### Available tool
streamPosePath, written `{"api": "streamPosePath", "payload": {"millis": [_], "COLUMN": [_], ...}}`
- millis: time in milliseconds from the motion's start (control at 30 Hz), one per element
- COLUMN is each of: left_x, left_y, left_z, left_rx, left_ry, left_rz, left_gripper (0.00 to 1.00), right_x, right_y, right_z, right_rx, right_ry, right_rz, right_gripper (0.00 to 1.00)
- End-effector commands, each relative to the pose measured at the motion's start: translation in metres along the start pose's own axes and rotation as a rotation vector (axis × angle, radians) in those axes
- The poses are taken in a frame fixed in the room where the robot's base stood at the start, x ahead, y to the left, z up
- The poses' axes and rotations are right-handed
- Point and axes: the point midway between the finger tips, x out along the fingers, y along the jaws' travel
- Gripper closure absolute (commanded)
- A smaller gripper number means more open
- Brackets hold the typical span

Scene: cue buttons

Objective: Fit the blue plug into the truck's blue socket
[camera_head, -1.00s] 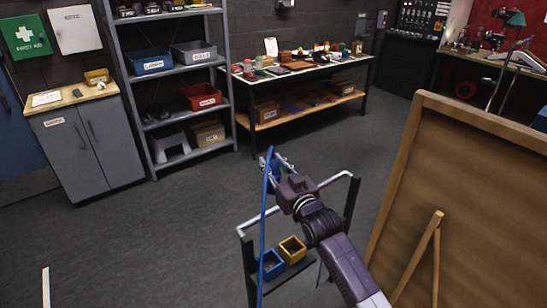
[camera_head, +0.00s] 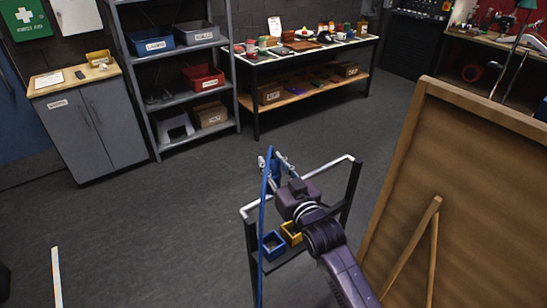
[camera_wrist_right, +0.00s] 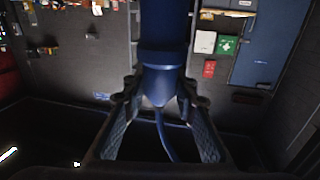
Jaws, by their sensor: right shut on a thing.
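My right gripper (camera_head: 276,166) is out in front in the head view, shut on the blue plug (camera_head: 275,176), which is largely hidden there. In the right wrist view the plug (camera_wrist_right: 162,75) is a thick blue cylinder between the two fingers (camera_wrist_right: 161,97), with its cable (camera_wrist_right: 166,135) trailing from its narrow end. In the head view a blue cable (camera_head: 262,225) hangs past the gripper. Below is a metal-framed stand with a blue square box (camera_head: 273,245) and a yellow one (camera_head: 291,233). I cannot make out the truck or socket for certain. My left gripper is out of view.
A brown board (camera_head: 465,200) with a wooden prop stands close on the right. A grey cabinet (camera_head: 95,125), a shelf rack (camera_head: 184,95) with bins and a table (camera_head: 310,45) stand along the back.

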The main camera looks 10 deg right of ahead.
Motion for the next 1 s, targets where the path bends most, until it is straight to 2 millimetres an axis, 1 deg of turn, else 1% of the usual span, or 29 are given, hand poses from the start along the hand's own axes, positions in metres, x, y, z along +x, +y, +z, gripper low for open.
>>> {"api": "streamPosePath", "payload": {"millis": [567, 600, 1000], "left_x": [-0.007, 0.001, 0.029], "left_y": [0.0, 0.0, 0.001], "left_z": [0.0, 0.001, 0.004], "left_rx": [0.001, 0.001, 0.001], "left_ry": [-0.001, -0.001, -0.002], "left_rz": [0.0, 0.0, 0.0], "left_gripper": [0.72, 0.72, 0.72], "right_x": [-0.035, -0.034, -0.034], "right_y": [-0.021, -0.02, -0.02], "right_z": [-0.001, 0.007, 0.035], "right_rx": [0.0, -0.001, -0.001], "right_ry": [0.001, 0.001, 0.002], "right_rz": [0.001, 0.001, 0.001], "right_gripper": [1.0, 1.0, 1.0]}}
